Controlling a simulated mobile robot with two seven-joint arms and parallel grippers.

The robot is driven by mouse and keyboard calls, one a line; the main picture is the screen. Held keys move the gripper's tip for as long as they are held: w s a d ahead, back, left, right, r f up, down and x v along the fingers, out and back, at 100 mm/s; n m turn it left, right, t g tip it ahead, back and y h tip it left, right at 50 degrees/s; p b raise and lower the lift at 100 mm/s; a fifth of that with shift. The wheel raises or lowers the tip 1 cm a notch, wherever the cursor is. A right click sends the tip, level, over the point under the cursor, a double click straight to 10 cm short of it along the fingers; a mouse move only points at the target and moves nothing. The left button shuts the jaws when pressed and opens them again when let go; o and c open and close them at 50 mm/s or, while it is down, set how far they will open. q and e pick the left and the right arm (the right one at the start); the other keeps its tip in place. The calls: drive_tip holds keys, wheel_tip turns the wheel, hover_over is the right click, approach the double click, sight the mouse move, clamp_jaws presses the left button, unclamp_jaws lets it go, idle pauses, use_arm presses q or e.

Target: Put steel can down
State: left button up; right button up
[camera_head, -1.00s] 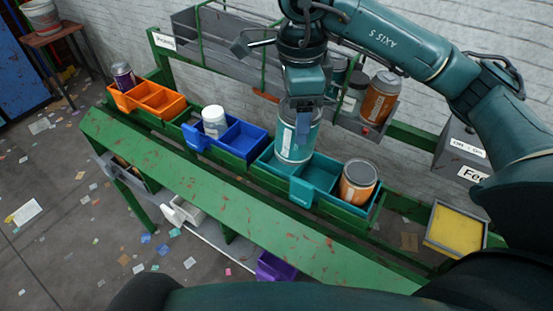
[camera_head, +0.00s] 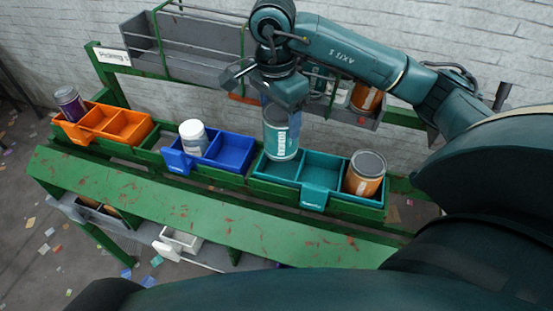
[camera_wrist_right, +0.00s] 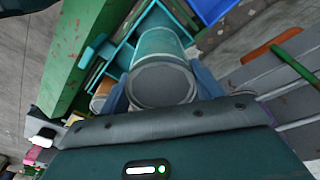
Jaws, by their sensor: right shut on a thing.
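The steel can (camera_head: 281,134), a teal cylinder with a white label, is upright in my right gripper (camera_head: 281,106). It hangs over the left compartment of the teal bin (camera_head: 314,198); whether its base touches the bin floor, I cannot tell. In the right wrist view the can's grey metal end (camera_wrist_right: 161,85) faces the camera, between the two blue-grey fingers of my right gripper (camera_wrist_right: 163,90). The teal bin shows behind it. My left gripper is not in view.
An orange-labelled can (camera_head: 366,174) stands in the teal bin's right end. A white jar (camera_head: 193,136) stands in the blue bin (camera_head: 233,150). A purple can (camera_head: 70,103) stands at the orange bin (camera_head: 117,123). The grey rack (camera_head: 190,45) is behind. The teal bin's middle compartment is empty.

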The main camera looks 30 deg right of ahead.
sight(280, 146)
wheel_tip(280, 146, down, 8)
drive_tip(key=shift+s+r, duration=0.1)
drive_tip(key=shift+f, duration=0.3)
drive_tip(key=o, duration=0.8)
drive_tip(key=shift+f, duration=0.2)
drive_tip(key=shift+c, duration=0.2)
drive_tip(key=o, duration=0.5)
drive_tip(key=shift+r, duration=0.1)
drive_tip(key=shift+c, duration=0.2)
